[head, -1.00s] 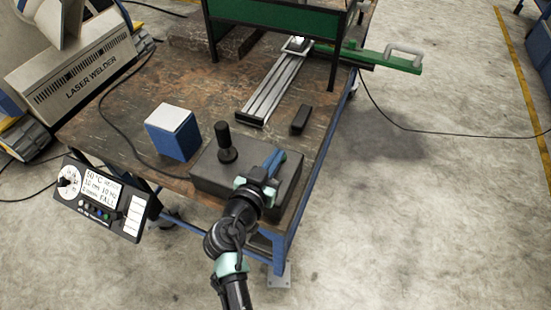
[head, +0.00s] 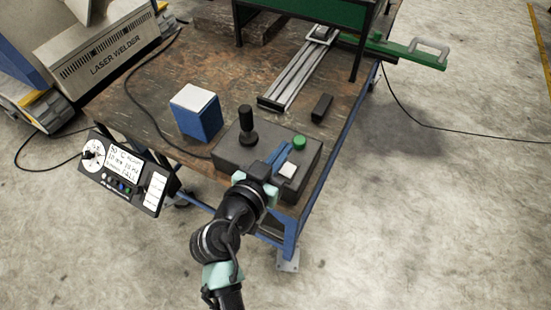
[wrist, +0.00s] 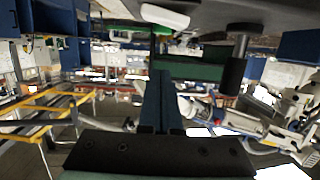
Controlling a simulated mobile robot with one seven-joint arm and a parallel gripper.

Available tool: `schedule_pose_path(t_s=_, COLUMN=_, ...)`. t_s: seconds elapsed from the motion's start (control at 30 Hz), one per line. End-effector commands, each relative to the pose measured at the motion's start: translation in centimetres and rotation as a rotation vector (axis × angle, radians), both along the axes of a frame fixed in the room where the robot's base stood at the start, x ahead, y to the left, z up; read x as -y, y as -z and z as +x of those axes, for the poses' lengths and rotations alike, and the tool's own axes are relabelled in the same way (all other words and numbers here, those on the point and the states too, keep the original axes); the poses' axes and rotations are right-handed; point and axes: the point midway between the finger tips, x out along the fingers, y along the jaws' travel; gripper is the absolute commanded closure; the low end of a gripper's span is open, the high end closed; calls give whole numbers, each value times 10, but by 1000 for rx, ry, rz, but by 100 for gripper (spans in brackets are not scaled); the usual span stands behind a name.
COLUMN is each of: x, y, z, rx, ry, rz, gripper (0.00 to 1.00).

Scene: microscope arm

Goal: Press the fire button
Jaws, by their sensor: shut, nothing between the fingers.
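A dark grey control box (head: 228,154) sits at the near end of the workbench. No label shows which one is the fire button. My gripper (head: 280,153) is shut and empty, its blue fingers over the box between the joystick and the green button. Contact with the box cannot be told. The wrist view shows the shut fingers (wrist: 159,95), with the joystick (wrist: 234,72) to their right and a white piece (wrist: 165,15) above.
A blue box with a white top (head: 197,112) stands left of the control box. A small black block (head: 321,107) and a metal rail (head: 290,84) lie behind. A display panel (head: 124,172) is at the left, before the laser welder (head: 105,55).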

Motion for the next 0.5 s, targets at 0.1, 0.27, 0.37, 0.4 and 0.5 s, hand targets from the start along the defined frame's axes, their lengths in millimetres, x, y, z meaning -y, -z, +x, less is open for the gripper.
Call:
schedule_pose_path(t_s=0.1, x=-9, y=-3, z=-14, rx=1, ry=-2, rz=-1, gripper=100)
schedule_pose_path(t_s=0.27, x=-13, y=-7, z=-23, rx=1, ry=-1, rz=0, gripper=100)
schedule_pose_path(t_s=0.37, x=-14, y=-8, z=-24, rx=0, ry=0, rz=-1, gripper=100)
schedule_pose_path(t_s=0.4, x=-14, y=-8, z=-24, rx=0, ry=0, rz=-1, gripper=100)
schedule_pose_path(t_s=0.5, x=-14, y=-8, z=-24, rx=1, ry=0, rz=0, gripper=100)
